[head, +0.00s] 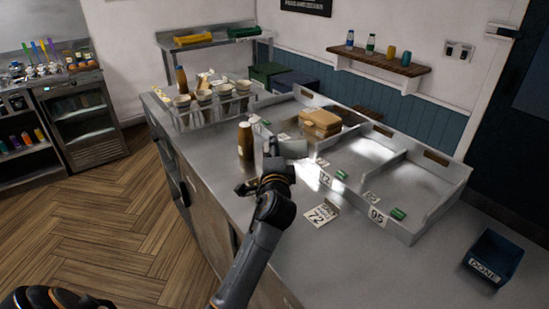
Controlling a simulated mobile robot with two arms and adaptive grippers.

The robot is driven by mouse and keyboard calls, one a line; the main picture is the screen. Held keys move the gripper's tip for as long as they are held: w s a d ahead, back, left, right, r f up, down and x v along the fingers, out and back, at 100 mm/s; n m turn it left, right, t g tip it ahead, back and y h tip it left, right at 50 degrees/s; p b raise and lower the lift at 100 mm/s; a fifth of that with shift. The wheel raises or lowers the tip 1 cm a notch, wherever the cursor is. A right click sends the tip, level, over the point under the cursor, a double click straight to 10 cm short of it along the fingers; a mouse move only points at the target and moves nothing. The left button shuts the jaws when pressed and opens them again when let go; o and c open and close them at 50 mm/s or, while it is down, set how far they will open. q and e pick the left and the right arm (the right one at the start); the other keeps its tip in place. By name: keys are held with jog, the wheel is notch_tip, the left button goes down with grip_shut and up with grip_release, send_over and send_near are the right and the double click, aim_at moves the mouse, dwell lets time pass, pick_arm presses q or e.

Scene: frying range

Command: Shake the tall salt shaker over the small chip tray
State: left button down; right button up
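A tall brown shaker-like container with a pale cap (245,140) stands upright on the steel counter; I cannot tell for certain that it is the salt shaker. My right gripper (262,177) is over the counter, in front of and slightly right of that container. Its fingers are small and dark, and I cannot tell whether they are open. A small grey box-like piece (292,148) lies just beyond the gripper, partly hidden; I cannot tell whether it is the small chip tray. Part of my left arm shows at the lower left corner, its gripper out of view.
A divided steel bin (448,190) holds tan boxes (320,121) at its far left part. Several cups (204,98) and an orange-brown bottle (181,80) stand at the back left. A blue bin (494,256) sits at right.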

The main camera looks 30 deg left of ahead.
pick_arm(q)
jog(key=f+n+b, duration=0.1)
jog(key=n, duration=0.1)
jog(key=shift+f+n+b, duration=0.15)
jog(key=shift+n+b, duration=0.25)
jog(key=shift+f+n+b, duration=0.15)
jog(key=shift+n+b, duration=0.6)
jog(key=shift+n, duration=0.45)
notch_tip(320, 180, up, 4)
jog(key=shift+r, duration=0.1)
notch_tip(320, 180, down, 4)
jog(key=shift+f, duration=0.1)
notch_tip(320, 180, up, 2)
jog(key=shift+r, duration=0.1)
notch_tip(320, 180, down, 3)
jog(key=shift+r, duration=0.45)
pick_arm(e)
jog(key=f, duration=0.2)
jog(key=d+f, duration=0.1)
jog(key=f, duration=0.1)
jog(key=shift+w+f, duration=0.1)
jog(key=shift+f, duration=0.1)
